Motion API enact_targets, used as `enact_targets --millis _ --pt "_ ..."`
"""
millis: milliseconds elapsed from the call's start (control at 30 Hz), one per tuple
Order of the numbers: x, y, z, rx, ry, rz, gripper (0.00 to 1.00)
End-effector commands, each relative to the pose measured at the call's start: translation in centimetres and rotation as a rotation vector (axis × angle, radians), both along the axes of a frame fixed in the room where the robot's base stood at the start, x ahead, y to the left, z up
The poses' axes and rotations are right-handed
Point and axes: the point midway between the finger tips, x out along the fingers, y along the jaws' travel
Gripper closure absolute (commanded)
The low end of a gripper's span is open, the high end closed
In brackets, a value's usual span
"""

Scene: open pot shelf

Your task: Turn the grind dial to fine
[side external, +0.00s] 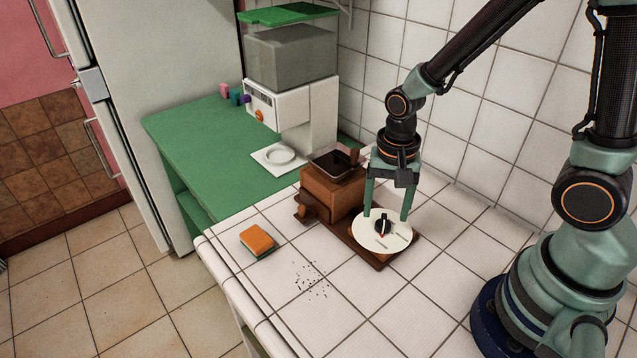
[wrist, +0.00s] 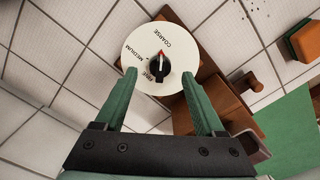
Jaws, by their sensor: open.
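The grind dial (side external: 396,243) is a round white plate on the wooden grinder's base, with a black knob (side external: 383,224) and a red pointer. In the wrist view the dial plate (wrist: 140,42) carries the words COARSE, MEDIUM and FINE. The knob (wrist: 159,72) has its red pointer aimed up, toward COARSE and away from FINE. My gripper (side external: 386,213) is open and points down over the dial. In the wrist view its fingertips (wrist: 159,74) stand on either side of the knob, with clear gaps. I cannot tell their exact height above the plate.
The wooden grinder body (side external: 333,193) stands just behind the dial. An orange and green sponge (side external: 257,241) and scattered dark grounds (side external: 312,281) lie on the white tiles. A white machine (side external: 300,112) and a small saucer (side external: 279,156) are farther back.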

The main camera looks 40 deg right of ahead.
Motion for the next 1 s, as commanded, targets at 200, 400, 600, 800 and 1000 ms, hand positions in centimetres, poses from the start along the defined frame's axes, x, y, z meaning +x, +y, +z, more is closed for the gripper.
enact_targets --millis 200,400,600,800,1000 --pt "-0.1 0.0 -2.2 -0.001 0.002 0.000 0.29" --pt "0.0 0.0 -2.8 0.000 0.000 0.000 0.29" --pt "0.0 0.0 -2.8 0.000 -0.001 0.000 0.29" --pt "0.0 0.0 -2.8 0.000 -0.001 0.000 0.90" --pt "0.0 0.0 -2.8 0.000 -0.001 0.004 1.00"
